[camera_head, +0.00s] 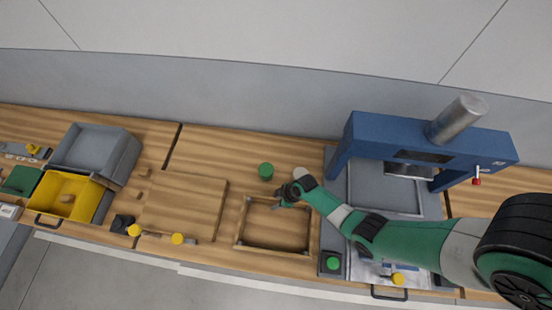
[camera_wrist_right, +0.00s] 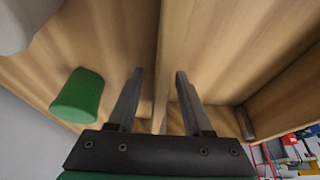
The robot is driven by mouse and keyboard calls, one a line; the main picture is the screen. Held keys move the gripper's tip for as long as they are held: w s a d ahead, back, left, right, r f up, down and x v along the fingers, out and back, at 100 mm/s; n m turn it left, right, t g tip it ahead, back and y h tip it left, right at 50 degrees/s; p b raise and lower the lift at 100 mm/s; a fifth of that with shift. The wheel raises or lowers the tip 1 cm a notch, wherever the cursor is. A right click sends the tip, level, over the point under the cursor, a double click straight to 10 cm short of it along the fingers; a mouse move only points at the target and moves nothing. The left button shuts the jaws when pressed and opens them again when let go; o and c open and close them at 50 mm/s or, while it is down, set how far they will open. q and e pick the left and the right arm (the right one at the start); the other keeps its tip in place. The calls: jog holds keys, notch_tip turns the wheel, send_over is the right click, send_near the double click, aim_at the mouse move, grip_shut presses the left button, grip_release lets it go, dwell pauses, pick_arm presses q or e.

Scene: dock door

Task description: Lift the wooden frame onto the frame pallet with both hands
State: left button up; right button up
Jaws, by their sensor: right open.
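The wooden frame (camera_head: 240,224), an open rectangle with low walls, lies on the bench left of the blue press. A flat wooden board (camera_head: 185,205), seemingly the frame pallet, lies to its left. No contact is visible, and I cannot tell how low the fingertips are. My left gripper is not in view.
A green cylinder (camera_head: 265,171) stands behind the frame, close to my right gripper; it also shows in the wrist view (camera_wrist_right: 78,96). A pale round object (camera_head: 301,172) is beside it. The blue press (camera_head: 420,140) stands right. Yellow knobs (camera_head: 177,238) sit at the board's front edge.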

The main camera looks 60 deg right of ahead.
jog(key=shift+r, duration=0.1)
grip_shut()
dwell(1.2)
